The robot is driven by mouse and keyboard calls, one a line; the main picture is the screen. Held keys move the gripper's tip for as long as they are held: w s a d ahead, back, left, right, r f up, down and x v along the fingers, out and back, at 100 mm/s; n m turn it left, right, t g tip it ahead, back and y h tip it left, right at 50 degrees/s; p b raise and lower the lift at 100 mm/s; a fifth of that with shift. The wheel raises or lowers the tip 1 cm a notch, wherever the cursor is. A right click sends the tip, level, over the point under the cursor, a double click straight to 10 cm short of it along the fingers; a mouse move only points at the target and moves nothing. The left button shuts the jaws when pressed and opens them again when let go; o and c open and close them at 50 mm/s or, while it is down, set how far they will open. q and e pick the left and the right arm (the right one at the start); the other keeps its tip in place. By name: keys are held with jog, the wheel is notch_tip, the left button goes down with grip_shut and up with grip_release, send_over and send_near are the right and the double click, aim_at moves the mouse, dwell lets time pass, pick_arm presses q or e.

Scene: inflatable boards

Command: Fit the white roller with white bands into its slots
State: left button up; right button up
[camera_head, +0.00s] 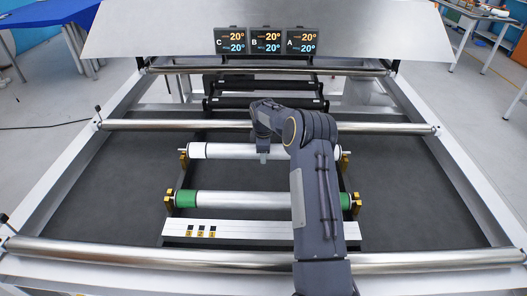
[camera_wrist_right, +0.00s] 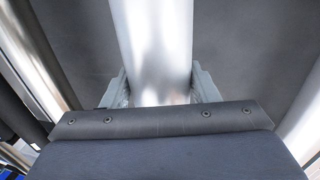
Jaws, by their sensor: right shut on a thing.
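The white roller with white bands (camera_head: 230,151) lies crosswise in the middle of the frame in the head view, its left white band showing near the left gold bracket (camera_head: 183,160). Its right end is beside the right gold bracket (camera_head: 345,160). I cannot tell whether its ends are seated in the slots. My right gripper (camera_head: 263,155) is shut on the roller's middle, coming from above. The right wrist view shows the roller (camera_wrist_right: 152,45) between the two grey fingers (camera_wrist_right: 160,90). My arm hides part of the roller. My left gripper is not in view.
A roller with green bands (camera_head: 240,200) sits in gold holders nearer to me. A white strip with small labels (camera_head: 250,229) lies in front of it. Long metal bars (camera_head: 110,251) cross the frame. Black rollers (camera_head: 265,103) and temperature displays (camera_head: 265,41) are behind.

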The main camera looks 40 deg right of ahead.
jog(key=shift+f+b, duration=1.2)
jog(key=shift+f, duration=0.6)
jog(key=o, duration=1.6)
jog(key=shift+o, duration=0.2)
jog(key=shift+f, duration=0.1)
jog(key=shift+s+a+r+b, duration=0.1)
jog(key=shift+s+a+r, duration=0.1)
jog(key=shift+r, duration=1.1)
jog(key=shift+s+a+r+b, duration=0.15)
jog(key=shift+s+r, duration=0.05)
jog(key=shift+r, duration=1.1)
jog(key=shift+s+a+r+b, duration=0.1)
jog(key=shift+s+a+r, duration=0.1)
jog(key=shift+r, duration=1.1)
